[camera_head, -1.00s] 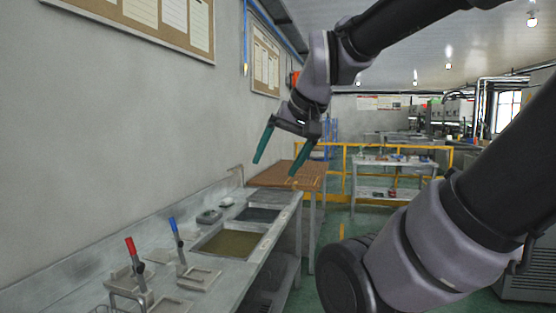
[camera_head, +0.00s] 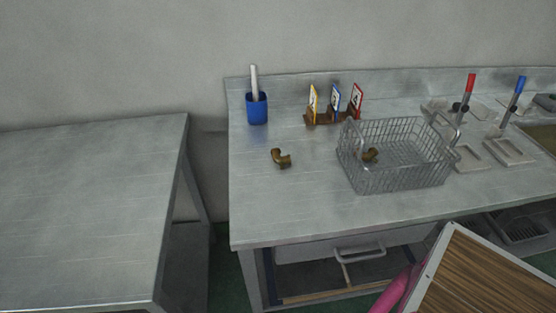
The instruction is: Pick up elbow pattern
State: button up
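A small brown elbow-shaped piece (camera_head: 281,159), which looks like the elbow pattern, lies on the bare metal top of the workbench (camera_head: 300,205), left of a wire basket (camera_head: 395,172). A second small brown piece (camera_head: 371,155) shows through the mesh inside the basket. Its full shape is partly hidden by the wires. My gripper and arm are not in view now.
A blue cup (camera_head: 257,109) holding a pale stick and a brown rack (camera_head: 323,118) of coloured cards stand near the wall. Clamps with red and blue handles stand at the right. A separate metal table (camera_head: 90,215) is at left. A wood-grained board (camera_head: 490,275) is at lower right.

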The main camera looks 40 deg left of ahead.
aim_at(276, 152)
jog(key=k+u, duration=0.25)
jog(key=u, duration=0.15)
jog(key=k+j+u, duration=0.15)
jog(key=u, duration=0.25)
jog(key=l+u, duration=0.25)
jog(key=u, duration=0.2)
jog(key=l+u, duration=0.35)
jog(key=u, duration=0.15)
jog(key=l+u, duration=0.3)
jog(key=u, duration=0.15)
jog(key=l+u, duration=0.2)
jog(key=l, duration=0.25)
jog(key=k+l+u, duration=0.15)
jog(key=l, duration=0.25)
jog(key=l+u, duration=0.2)
jog(key=l, duration=0.2)
jog(key=k+l+u, duration=0.15)
jog(key=l, duration=0.25)
